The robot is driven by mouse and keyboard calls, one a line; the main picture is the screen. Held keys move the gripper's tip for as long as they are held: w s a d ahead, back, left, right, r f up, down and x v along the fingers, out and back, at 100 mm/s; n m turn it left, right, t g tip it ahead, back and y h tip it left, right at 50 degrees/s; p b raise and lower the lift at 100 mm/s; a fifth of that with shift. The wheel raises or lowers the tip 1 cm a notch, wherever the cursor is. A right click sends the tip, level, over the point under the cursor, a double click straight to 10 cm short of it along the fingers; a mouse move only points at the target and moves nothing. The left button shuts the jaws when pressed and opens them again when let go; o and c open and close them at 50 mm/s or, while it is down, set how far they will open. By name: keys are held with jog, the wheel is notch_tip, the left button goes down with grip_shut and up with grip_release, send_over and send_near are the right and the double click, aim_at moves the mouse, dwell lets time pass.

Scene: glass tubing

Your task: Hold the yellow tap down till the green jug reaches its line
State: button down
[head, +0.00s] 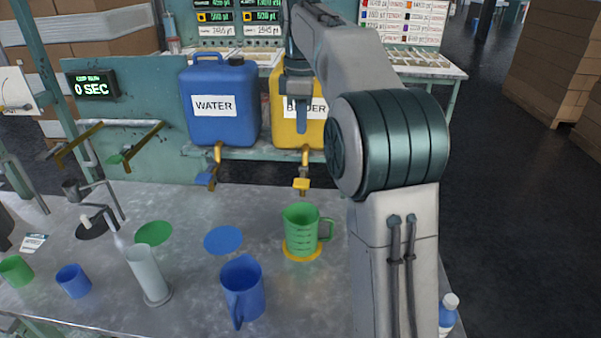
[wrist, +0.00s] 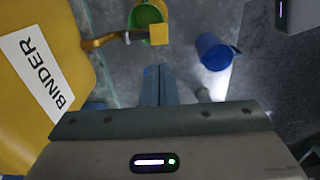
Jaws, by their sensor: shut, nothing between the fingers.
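The yellow tap (head: 302,184) hangs at the front of the yellow binder container (head: 283,128); its square end also shows in the wrist view (wrist: 158,34). The green jug (head: 300,232) stands upright below the tap on a yellow disc (head: 287,252), its handle to the right. Dark marks show on its side; I cannot tell its liquid level. In the wrist view the jug (wrist: 149,15) is partly cut off behind the tap. My gripper (head: 302,130) points down, shut and empty, in front of the container, above and apart from the tap. Its fingers (wrist: 160,72) show together in the wrist view.
A blue water container (head: 222,128) with a blue tap (head: 205,178) stands left of the binder. A blue jug (head: 242,292), a grey cylinder (head: 147,272) and small cups stand on the bench. A display (head: 92,86) reads 0 SEC. Empty blue disc (head: 223,240).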

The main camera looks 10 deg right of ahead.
aim_at(301, 183)
notch_tip(301, 183, down, 14)
jog(key=shift+r, duration=0.15)
dwell(0.3)
jog(key=shift+b, duration=0.3)
